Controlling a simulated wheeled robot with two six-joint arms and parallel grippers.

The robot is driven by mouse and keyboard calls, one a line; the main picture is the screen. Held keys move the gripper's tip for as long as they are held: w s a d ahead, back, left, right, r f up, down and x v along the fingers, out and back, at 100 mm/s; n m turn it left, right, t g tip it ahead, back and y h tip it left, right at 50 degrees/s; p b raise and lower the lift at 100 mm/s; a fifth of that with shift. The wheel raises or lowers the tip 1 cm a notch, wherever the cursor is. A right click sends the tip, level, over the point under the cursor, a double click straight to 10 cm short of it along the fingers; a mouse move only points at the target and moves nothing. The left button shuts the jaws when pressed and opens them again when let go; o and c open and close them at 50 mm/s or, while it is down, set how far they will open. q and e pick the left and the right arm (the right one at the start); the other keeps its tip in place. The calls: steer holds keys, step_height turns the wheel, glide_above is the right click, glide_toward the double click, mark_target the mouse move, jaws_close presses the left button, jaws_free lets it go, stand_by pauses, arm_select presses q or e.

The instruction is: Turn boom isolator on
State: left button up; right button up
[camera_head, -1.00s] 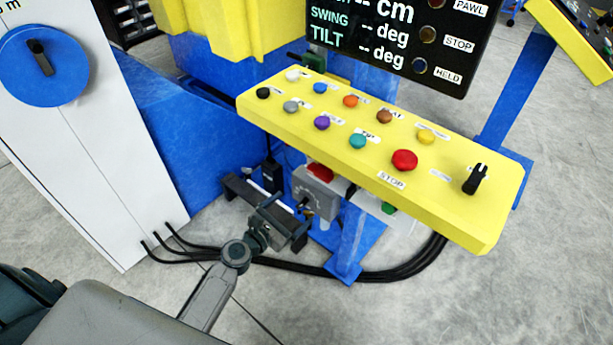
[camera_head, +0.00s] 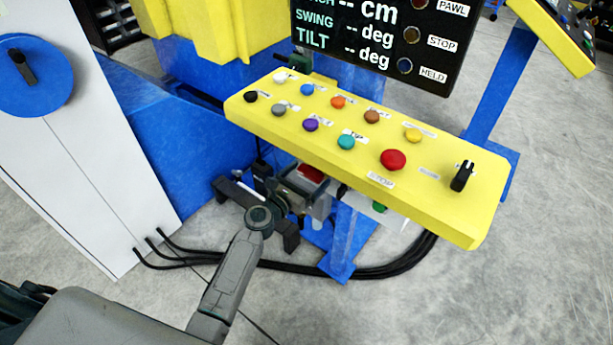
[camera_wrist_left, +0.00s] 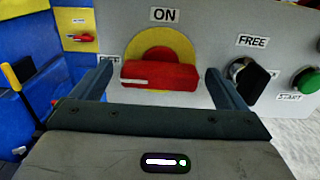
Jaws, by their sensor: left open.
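The boom isolator appears as a red rotary handle (camera_wrist_left: 160,76) on a yellow round plate (camera_wrist_left: 160,47) in the left wrist view. The handle lies horizontally, with an ON label (camera_wrist_left: 165,15) above it and a partly hidden label to its left. My left gripper (camera_wrist_left: 160,85) is open, with one finger on each side of the handle; I cannot tell whether they touch it. In the head view my left gripper (camera_head: 285,195) is at the grey box (camera_head: 318,200) under the yellow panel, which hides part of it. My right gripper is not in view.
The yellow button panel (camera_head: 350,150) overhangs the box. A black FREE knob (camera_wrist_left: 247,79) and a green START button (camera_wrist_left: 306,80) sit right of the handle. Black cables (camera_head: 370,272) run along the floor. A smaller red switch (camera_wrist_left: 85,38) is at the left.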

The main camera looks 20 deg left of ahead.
arm_select(q)
steer(key=shift+c, duration=0.2)
steer(key=c, duration=0.9)
steer(key=shift+c, duration=0.2)
steer(key=shift+m, duration=0.3)
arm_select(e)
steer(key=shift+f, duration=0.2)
arm_select(q)
steer(key=shift+f+b, duration=0.1)
steer(key=shift+b, duration=0.25)
steer(key=m+b, duration=0.4)
steer(key=m, duration=0.4)
steer(key=shift+d+f, duration=0.1)
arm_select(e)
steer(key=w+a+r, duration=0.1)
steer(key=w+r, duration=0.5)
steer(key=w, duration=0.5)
arm_select(q)
steer(key=m+b, duration=0.5)
steer(key=m, duration=0.3)
steer(key=shift+m, duration=0.8)
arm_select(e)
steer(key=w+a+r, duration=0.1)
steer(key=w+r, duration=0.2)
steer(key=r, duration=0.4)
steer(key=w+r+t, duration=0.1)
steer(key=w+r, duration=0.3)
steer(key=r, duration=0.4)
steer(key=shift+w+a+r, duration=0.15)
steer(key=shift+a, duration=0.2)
